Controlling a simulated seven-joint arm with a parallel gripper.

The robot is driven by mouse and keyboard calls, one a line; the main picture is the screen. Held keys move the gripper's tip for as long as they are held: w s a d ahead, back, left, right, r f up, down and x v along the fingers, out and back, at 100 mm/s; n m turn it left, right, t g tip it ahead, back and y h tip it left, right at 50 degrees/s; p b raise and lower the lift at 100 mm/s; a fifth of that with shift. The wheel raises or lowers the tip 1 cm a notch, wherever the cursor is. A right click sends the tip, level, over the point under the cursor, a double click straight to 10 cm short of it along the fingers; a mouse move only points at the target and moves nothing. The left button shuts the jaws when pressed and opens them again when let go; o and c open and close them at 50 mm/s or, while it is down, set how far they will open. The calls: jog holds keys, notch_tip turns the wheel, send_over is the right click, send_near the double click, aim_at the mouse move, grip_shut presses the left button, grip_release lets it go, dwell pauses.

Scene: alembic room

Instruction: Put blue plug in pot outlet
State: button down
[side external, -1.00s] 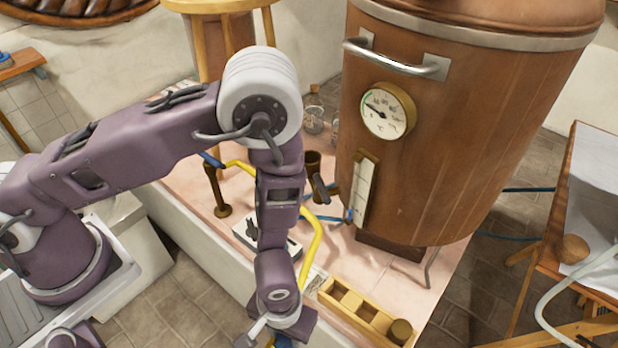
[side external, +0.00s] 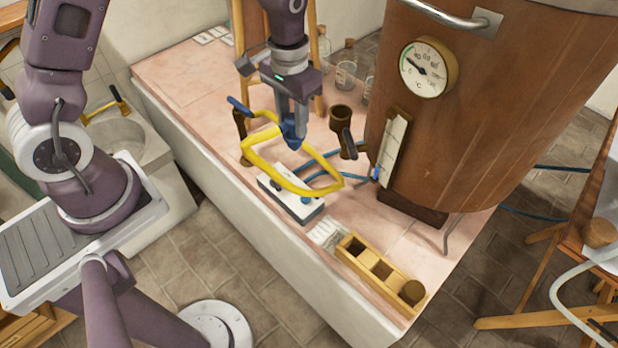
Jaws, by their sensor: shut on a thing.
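My gripper (side external: 291,122) points down over the pink-tiled bench, shut on the blue plug (side external: 293,138). The plug hangs above the bench, apart from the pot. The large copper pot (side external: 470,120) stands at the right with a round dial on its side. A brown upward-opening cup-like fitting (side external: 342,113) stands left of the pot, with a dark handle below it. I cannot tell for certain whether this fitting is the pot outlet.
A yellow hose (side external: 260,158) loops around and below my gripper. A white box with knobs (side external: 305,207) lies under it. A wooden compartment tray (side external: 365,258) is at the bench's front right. Glass bottles (side external: 346,75) stand behind. Blue hose (side external: 330,172) runs towards the pot.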

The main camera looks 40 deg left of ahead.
jog(key=w+a+r, duration=0.3)
jog(key=a+r, duration=0.1)
jog(key=w+d+r+n, duration=0.3)
jog(key=w+d+r, duration=0.3)
jog(key=w, duration=0.4)
jog(key=shift+s+f, duration=0.2)
jog(key=shift+f, duration=2.3)
jog(key=shift+d+r, duration=0.15)
jog(key=c, duration=0.9)
grip_release()
jog(key=shift+w+r, duration=0.1)
